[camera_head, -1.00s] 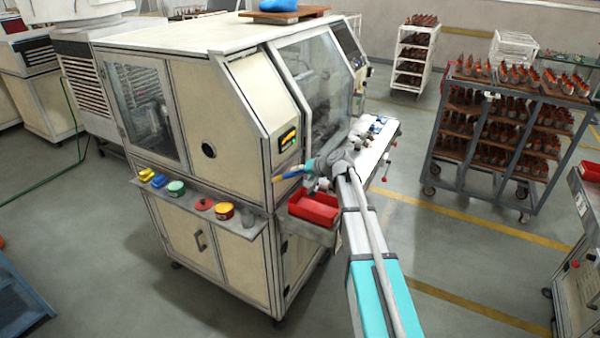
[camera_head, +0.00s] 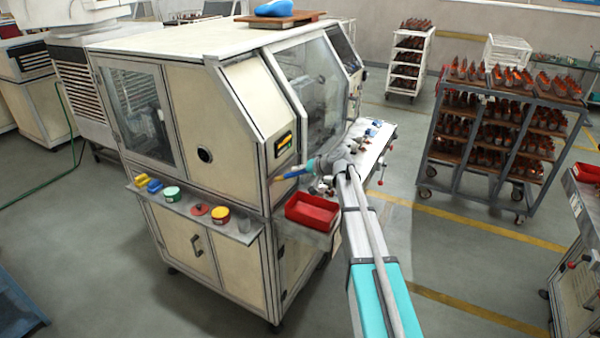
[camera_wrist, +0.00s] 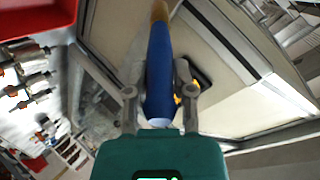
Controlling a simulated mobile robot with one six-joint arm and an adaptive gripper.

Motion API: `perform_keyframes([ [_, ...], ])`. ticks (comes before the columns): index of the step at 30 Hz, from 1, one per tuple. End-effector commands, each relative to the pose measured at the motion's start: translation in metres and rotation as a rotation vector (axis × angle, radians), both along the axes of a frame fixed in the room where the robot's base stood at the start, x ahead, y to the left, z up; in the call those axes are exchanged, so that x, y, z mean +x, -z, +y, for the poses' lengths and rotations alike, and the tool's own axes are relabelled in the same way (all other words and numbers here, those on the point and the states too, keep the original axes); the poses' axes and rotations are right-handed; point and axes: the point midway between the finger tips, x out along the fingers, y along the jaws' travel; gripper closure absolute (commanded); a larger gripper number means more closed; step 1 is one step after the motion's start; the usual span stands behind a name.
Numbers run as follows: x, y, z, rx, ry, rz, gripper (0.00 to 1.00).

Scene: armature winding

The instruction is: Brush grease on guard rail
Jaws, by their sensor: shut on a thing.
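A brush with a blue handle (camera_wrist: 160,70) and a tan end (camera_wrist: 159,12) is in my gripper (camera_wrist: 159,93). The two fingers are closed on the handle from both sides. In the head view my gripper (camera_head: 319,168) is beside the cream machine (camera_head: 240,110), above the red bin, and the brush (camera_head: 299,170) points left along the machine's front. Its bristles are too small to make out there. I cannot single out the guard rail with certainty, and no grease shows on the brush.
A red bin (camera_head: 312,211) sits on a side shelf below my gripper. Several coloured tins and a cup stand on the machine's front ledge (camera_head: 232,230). A bench with small tools (camera_head: 372,150) is behind my arm. A loaded cart (camera_head: 500,140) stands at the right; floor between is clear.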

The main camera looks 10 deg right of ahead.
Motion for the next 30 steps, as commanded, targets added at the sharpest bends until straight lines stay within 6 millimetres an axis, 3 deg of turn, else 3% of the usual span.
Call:
perform_keyframes([
  [18,0.025,0.000,-0.017,0.001,0.001,0.001,1.00],
  [30,0.027,0.000,-0.019,0.000,0.000,0.000,1.00],
])
